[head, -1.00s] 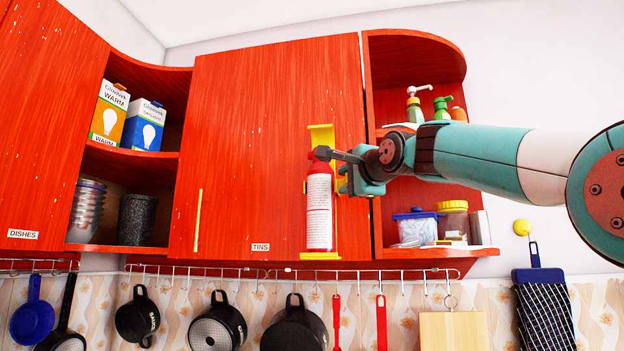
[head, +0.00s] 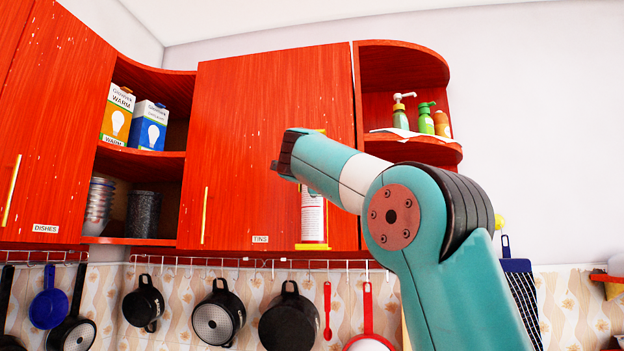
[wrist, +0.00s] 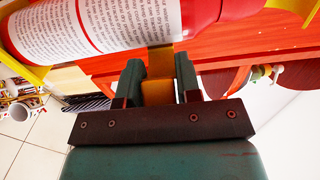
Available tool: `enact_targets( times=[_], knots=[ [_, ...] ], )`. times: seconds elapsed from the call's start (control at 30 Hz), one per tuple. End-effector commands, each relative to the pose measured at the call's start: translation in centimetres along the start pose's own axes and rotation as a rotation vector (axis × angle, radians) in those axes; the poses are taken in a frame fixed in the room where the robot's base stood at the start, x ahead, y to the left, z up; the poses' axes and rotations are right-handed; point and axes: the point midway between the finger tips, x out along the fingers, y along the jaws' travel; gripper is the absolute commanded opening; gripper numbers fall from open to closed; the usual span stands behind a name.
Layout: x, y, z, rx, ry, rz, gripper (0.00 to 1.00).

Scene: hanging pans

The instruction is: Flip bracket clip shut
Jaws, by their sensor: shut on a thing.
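A red extinguisher (head: 313,217) with a white label stands upright in a yellow bracket (head: 312,246) on the red cabinet side. My arm covers its upper part in the head view. In the wrist view the extinguisher (wrist: 105,25) lies across the top, close in front of my gripper (wrist: 160,75). My gripper is shut on the yellow bracket clip (wrist: 158,93), which sits between the two fingers. The clip's far end runs up to the extinguisher's body; whether it is latched cannot be told.
The cabinet door labelled TINS (head: 240,150) is left of the extinguisher. An open shelf with soap bottles (head: 425,120) is to the right. Pans (head: 218,312) hang on a rail below. The wall at upper right is clear.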

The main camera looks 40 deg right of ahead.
Motion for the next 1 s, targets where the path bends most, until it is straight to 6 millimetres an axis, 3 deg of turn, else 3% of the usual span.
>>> enact_targets(
  times=[0.4,0.43,0.5,0.83,1.0],
  knots=[
    [0.2,0.1,-0.2,-0.002,0.012,0.002,0.0],
    [0.2,0.1,-0.2,-0.002,0.012,0.002,0.38],
    [0.2,0.1,-0.2,-0.002,0.011,0.002,0.53],
    [-0.2,0.1,-0.1,0.0,0.007,-0.001,0.53],
    [-2.5,0.3,0.0,0.002,0.004,-0.002,0.53]
  ],
)
